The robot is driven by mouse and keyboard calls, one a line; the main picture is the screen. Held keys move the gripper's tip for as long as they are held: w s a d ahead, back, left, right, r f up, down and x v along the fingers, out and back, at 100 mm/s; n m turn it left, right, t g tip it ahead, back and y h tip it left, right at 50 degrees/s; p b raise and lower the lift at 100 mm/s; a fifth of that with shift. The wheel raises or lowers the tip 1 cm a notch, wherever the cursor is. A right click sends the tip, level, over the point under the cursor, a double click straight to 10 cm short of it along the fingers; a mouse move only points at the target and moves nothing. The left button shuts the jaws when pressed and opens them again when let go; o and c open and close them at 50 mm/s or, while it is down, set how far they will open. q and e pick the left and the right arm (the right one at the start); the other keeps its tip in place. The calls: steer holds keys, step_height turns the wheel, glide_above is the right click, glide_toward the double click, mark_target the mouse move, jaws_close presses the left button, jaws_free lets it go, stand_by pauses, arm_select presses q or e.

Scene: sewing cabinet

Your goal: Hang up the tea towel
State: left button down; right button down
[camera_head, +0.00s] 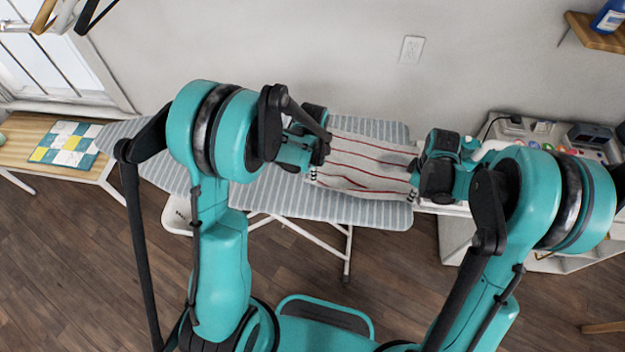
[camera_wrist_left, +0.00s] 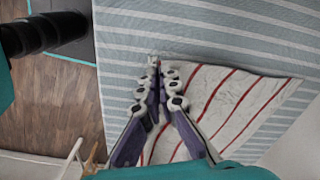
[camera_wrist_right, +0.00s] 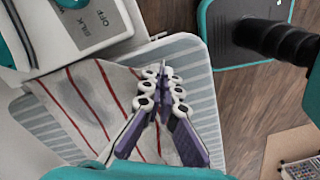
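The tea towel (camera_head: 365,165), white with red stripes, lies spread over the right part of the striped ironing board (camera_head: 300,202), wrinkled along its near edge. My left gripper (camera_head: 311,174) is at its near left corner. In the left wrist view the fingers (camera_wrist_left: 157,64) are closed together with the towel's corner (camera_wrist_left: 235,100) at their tips. My right gripper (camera_head: 412,192) is at the near right corner. In the right wrist view its fingers (camera_wrist_right: 163,72) are closed at the towel's edge (camera_wrist_right: 95,95). The pinched cloth is mostly hidden by the fingertips.
A white cabinet (camera_head: 453,232) with machines on top stands close at the right. A wooden bench (camera_head: 20,145) with a patchwork piece (camera_head: 68,143) is at the left. A wall shelf (camera_head: 597,35) is at upper right. Rods (camera_head: 90,14) show at upper left.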

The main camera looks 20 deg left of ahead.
arm_select(q)
steer(key=shift+r, duration=0.2)
